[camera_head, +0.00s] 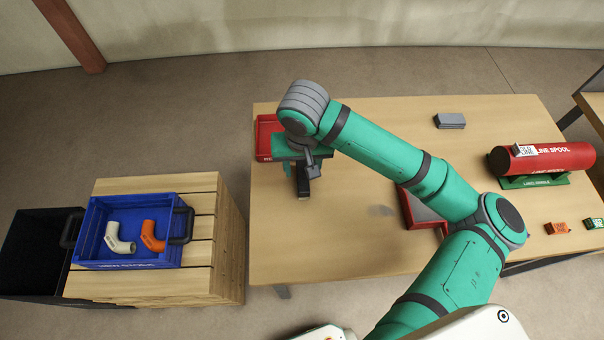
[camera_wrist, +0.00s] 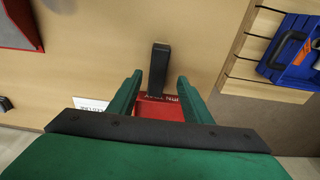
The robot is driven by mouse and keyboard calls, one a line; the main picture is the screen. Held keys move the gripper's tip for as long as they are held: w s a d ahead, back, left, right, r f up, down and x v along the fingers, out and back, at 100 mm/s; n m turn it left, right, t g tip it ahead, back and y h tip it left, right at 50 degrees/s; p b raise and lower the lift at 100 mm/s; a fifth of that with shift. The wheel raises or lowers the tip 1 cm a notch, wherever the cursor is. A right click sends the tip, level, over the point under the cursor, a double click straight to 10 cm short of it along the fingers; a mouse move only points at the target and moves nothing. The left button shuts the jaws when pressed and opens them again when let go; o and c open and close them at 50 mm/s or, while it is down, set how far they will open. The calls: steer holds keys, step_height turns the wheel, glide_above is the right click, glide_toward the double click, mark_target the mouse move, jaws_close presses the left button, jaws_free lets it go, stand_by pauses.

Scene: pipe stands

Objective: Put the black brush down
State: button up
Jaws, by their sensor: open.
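The black brush (camera_head: 304,187) shows below my gripper at the left part of the table, beside a red tray (camera_head: 265,127). In the wrist view the brush (camera_wrist: 160,62) is a dark upright bar between and beyond the fingertips, with its near end by the red tray's lettered edge (camera_wrist: 158,109). My gripper (camera_wrist: 159,84) is open, with a green finger on either side of the brush and gaps between. Whether the brush rests fully on the table or on the tray's edge is not clear. My gripper also shows in the head view (camera_head: 301,164), partly hiding the red tray.
A red tray with a grey inside (camera_head: 424,212) lies partly behind my arm. A grey block (camera_head: 450,121), a red line spool (camera_head: 560,159) and small orange (camera_head: 556,228) and green (camera_head: 593,223) blocks lie right. A blue crate (camera_head: 90,232) with two pipe elbows stands left on pallets.

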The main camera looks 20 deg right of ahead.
mark_target(303, 182)
steer(key=shift+s+r, duration=0.15)
steer(key=shift+r, duration=0.75)
steer(key=shift+s+r, duration=0.1)
steer(key=shift+r, duration=0.75)
